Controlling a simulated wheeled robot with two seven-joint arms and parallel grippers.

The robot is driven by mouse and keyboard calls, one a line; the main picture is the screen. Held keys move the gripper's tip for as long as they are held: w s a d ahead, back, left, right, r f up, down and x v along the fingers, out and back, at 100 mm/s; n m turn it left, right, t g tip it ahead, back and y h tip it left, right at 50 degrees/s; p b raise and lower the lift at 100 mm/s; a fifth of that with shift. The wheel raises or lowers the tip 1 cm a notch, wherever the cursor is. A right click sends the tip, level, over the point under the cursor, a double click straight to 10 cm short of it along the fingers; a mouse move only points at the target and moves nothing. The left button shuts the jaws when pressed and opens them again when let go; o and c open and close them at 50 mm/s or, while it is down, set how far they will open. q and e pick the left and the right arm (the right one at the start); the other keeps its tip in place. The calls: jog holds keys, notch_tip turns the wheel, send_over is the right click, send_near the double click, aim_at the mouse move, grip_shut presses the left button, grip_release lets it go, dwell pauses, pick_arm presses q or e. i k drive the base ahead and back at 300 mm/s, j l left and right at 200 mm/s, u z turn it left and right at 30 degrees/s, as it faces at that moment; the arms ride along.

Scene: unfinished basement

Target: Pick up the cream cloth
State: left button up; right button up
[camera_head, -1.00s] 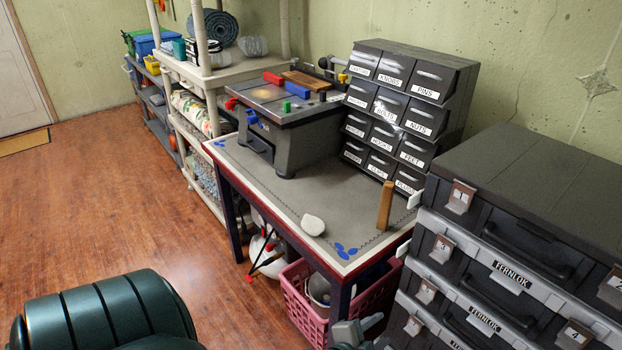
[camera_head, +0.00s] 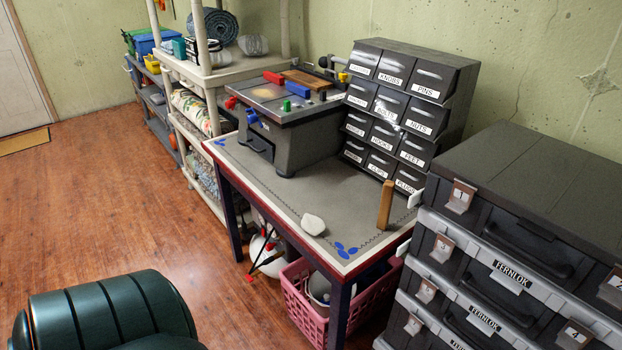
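A small crumpled, off-white thing (camera_head: 313,224), which looks like the cream cloth, lies on the grey top of the workbench (camera_head: 290,195), near its front edge. It is too small to be sure of its fabric. Nothing touches it from above. Neither of my grippers shows in the head view, so I cannot see their state.
A wooden block (camera_head: 385,205) stands upright right of the cloth. Stacked black toolboxes (camera_head: 540,190) fill the right side. A drawer cabinet (camera_head: 405,110) and a toy workbench (camera_head: 285,120) stand behind. A pink basket (camera_head: 310,320) is below.

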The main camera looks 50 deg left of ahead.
aim_at(314, 225)
jog(key=i+j, duration=0.2)
jog(key=i, duration=0.25)
jog(key=u, duration=1.65)
